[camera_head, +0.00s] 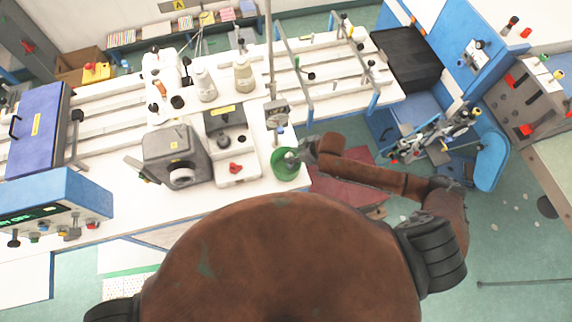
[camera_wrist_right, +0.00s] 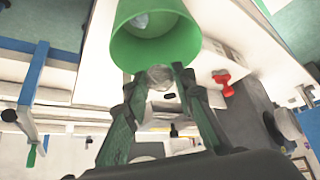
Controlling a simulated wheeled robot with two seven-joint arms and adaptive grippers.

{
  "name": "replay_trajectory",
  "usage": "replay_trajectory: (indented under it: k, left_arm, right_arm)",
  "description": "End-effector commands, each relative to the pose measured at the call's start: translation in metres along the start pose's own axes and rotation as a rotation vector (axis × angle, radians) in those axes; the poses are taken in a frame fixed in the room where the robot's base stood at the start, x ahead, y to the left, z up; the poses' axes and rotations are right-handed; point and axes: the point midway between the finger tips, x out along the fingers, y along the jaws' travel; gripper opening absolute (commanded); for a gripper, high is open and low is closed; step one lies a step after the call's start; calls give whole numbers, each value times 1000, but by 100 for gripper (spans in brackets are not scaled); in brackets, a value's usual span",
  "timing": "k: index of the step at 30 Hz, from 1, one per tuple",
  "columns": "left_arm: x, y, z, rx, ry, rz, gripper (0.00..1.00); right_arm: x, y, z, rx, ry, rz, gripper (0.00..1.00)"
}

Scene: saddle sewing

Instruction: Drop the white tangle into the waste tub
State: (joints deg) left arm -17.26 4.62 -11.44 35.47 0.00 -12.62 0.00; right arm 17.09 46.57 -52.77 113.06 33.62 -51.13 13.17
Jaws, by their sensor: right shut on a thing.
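The green waste tub (camera_head: 283,173) stands on the white table near its right front corner, and its open mouth fills the top of the right wrist view (camera_wrist_right: 122,47). Something pale lies inside it, too small to make out. My right gripper (camera_head: 294,157) is at the tub's right rim. In the right wrist view its fingertips (camera_wrist_right: 160,76) are shut on a small whitish lump, the white tangle (camera_wrist_right: 159,74), close to the tub's rim. Whether the tangle is over the opening I cannot tell. My left gripper is out of view.
A grey machine (camera_head: 174,152) and a white unit with a red knob (camera_head: 236,168) stand left of the tub. A dark red surface (camera_head: 345,180) lies below my right arm, beyond the table edge.

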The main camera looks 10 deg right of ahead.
Motion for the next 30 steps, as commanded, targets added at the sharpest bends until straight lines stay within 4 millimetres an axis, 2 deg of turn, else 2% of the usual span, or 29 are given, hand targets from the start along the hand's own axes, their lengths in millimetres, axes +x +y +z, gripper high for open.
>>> replay_trajectory:
  k: [10, 14, 22, 23, 30]
  left_arm:
    - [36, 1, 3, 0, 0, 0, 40]
    - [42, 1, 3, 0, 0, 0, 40]
    - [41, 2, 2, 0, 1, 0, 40]
    - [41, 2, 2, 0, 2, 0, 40]
    - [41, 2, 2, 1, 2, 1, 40]
  right_arm:
    - [36, 0, 24, 0, -1, 0, 14]
    - [40, 0, 27, 0, 0, 0, 14]
    - [39, 0, 26, 0, 0, 1, 14]
    - [39, 0, 26, 0, 0, 1, 26]
    - [39, 0, 26, 0, 0, 1, 43]
